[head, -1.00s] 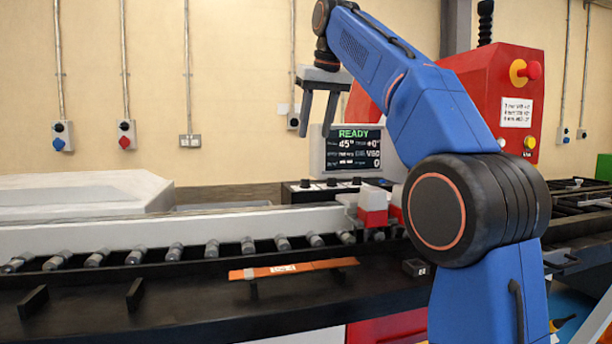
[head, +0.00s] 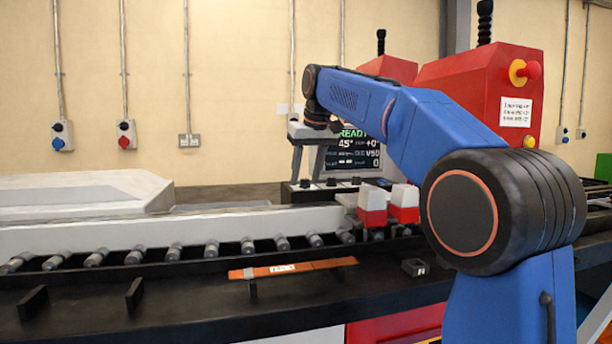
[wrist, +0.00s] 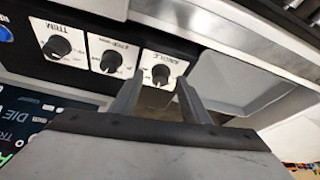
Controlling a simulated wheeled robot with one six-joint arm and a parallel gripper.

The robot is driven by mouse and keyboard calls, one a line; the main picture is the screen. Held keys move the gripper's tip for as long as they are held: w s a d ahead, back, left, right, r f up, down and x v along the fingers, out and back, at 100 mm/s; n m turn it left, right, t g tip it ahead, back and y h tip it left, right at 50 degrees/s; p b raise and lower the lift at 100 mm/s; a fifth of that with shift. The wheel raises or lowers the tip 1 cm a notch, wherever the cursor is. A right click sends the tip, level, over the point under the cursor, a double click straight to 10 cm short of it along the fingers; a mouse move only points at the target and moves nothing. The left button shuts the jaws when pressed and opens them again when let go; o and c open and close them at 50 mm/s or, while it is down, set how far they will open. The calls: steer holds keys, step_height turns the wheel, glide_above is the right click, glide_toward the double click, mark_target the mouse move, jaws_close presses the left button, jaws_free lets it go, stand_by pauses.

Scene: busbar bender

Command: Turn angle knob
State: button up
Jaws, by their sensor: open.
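The angle knob (wrist: 160,75) is a black dial on a white plate in the wrist view. My gripper (wrist: 158,92) is open, with one finger on each side of the angle knob's plate in that view. I cannot tell whether the fingers touch it. In the head view my gripper (head: 306,178) points down over the black control box (head: 290,194), in front of the display. The display (head: 362,152) shows READY, 45° and +0°, partly covered by my gripper and arm.
Two more knobs sit beside the angle knob: the middle one (wrist: 110,62) and the trim knob (wrist: 60,47). Red-and-white blocks (head: 372,208) stand right of the control box. A roller conveyor (head: 212,248) and an orange bar (head: 290,268) lie in front.

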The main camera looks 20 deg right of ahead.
steer(key=shift+f, duration=0.1)
steer(key=shift+c, duration=0.7)
steer(key=c, duration=0.9)
steer(key=shift+a+m, duration=0.1)
steer(key=shift+m, duration=0.3)
steer(key=m+h, duration=0.1)
steer(key=m, duration=0.2)
steer(key=shift+a, duration=0.1)
steer(key=shift+w+a+m+g+h, duration=0.15)
steer(key=shift+m+h, duration=0.35)
steer(key=shift+m, duration=0.5)
steer(key=shift+s+d+m+g+h, duration=0.15)
steer(key=shift+m+h, duration=0.35)
steer(key=shift+m, duration=0.5)
steer(key=shift+w+a, duration=0.1)
